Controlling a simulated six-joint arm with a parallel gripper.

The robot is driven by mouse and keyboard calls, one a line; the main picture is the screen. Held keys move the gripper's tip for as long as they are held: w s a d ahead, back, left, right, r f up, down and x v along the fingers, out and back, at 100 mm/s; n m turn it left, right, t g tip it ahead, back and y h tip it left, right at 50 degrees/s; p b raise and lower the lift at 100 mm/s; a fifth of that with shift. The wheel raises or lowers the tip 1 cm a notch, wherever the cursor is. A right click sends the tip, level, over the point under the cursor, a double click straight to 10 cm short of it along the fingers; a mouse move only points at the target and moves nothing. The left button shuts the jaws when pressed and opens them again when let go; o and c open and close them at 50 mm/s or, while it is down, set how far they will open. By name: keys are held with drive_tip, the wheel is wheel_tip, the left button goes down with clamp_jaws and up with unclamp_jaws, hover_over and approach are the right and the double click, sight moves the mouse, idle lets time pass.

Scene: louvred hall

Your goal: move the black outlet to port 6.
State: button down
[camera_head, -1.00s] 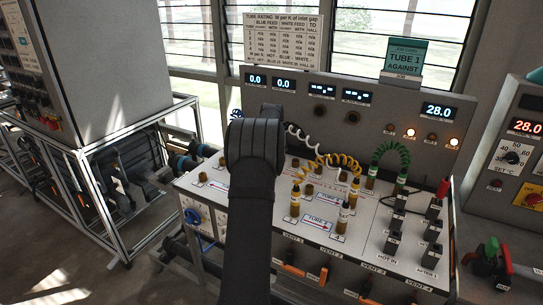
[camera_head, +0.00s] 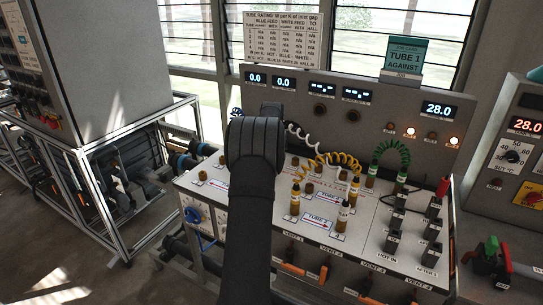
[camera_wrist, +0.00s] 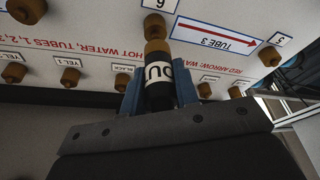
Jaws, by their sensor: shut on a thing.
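The black outlet (camera_wrist: 158,72) is in the wrist view, a dark plug with a white band reading "OU" and a brass end. My gripper (camera_wrist: 158,88) is shut on it, one blue finger on each side. Its brass end points at a brass port (camera_wrist: 154,24) beside the label "6" (camera_wrist: 152,4), which reads upside down. The brass end and the port overlap in this view; I cannot tell whether they touch. In the head view my own arm hides my gripper, the black outlet and port 6.
A "TUBE 3" plate (camera_wrist: 215,40) lies beside port 6. Several other brass ports, including YEL 1 (camera_wrist: 70,78) and BLACK (camera_wrist: 122,82), line the panel. In the head view yellow coiled leads (camera_head: 335,160), a green coiled lead (camera_head: 390,150) and upright plugs (camera_head: 343,216) stand right of my arm.

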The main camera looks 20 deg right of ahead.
drive_tip(key=shift+f, duration=1.25)
drive_tip(key=c, duration=1)
unclamp_jaws()
drive_tip(key=shift+c, duration=0.2)
drive_tip(key=shift+w+v, duration=0.15)
drive_tip(key=shift+v, duration=1.1)
drive_tip(key=shift+w+v, duration=0.2)
drive_tip(key=shift+v, duration=1.05)
drive_tip(key=shift+r, duration=0.15)
